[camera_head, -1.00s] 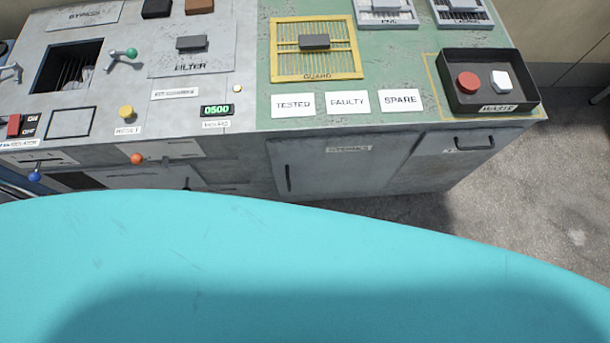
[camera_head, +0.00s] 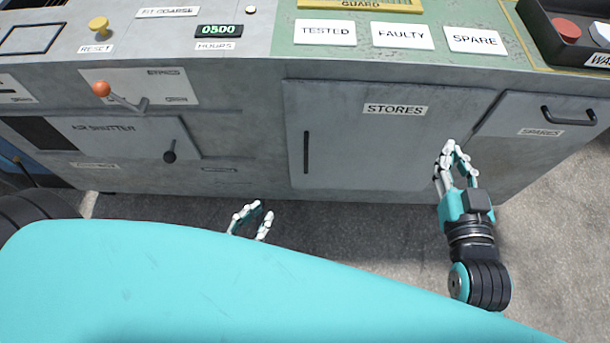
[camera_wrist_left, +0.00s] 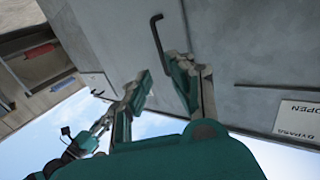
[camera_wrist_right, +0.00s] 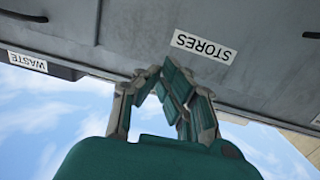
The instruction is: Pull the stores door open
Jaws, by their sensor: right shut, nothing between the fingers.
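The grey stores door (camera_head: 370,150) is closed in the cabinet front, under its STORES label. Its upright black bar handle (camera_head: 306,152) is near the door's left edge. The handle also shows in the left wrist view (camera_wrist_left: 157,42). My left gripper (camera_head: 252,220) is open and empty, low in front of the cabinet. In its wrist view the handle lies beyond the fingertips, apart from them. My right gripper (camera_head: 452,150) is shut and empty, in front of the door's right side. The STORES label appears upside down in the right wrist view (camera_wrist_right: 204,46).
A spares drawer (camera_head: 535,115) with a black handle is right of the door. An air shutter panel (camera_head: 125,137) and an orange-knobbed lever (camera_head: 122,97) are to the left. Labels and a waste tray (camera_head: 545,38) lie on top. Bare floor runs below the cabinet.

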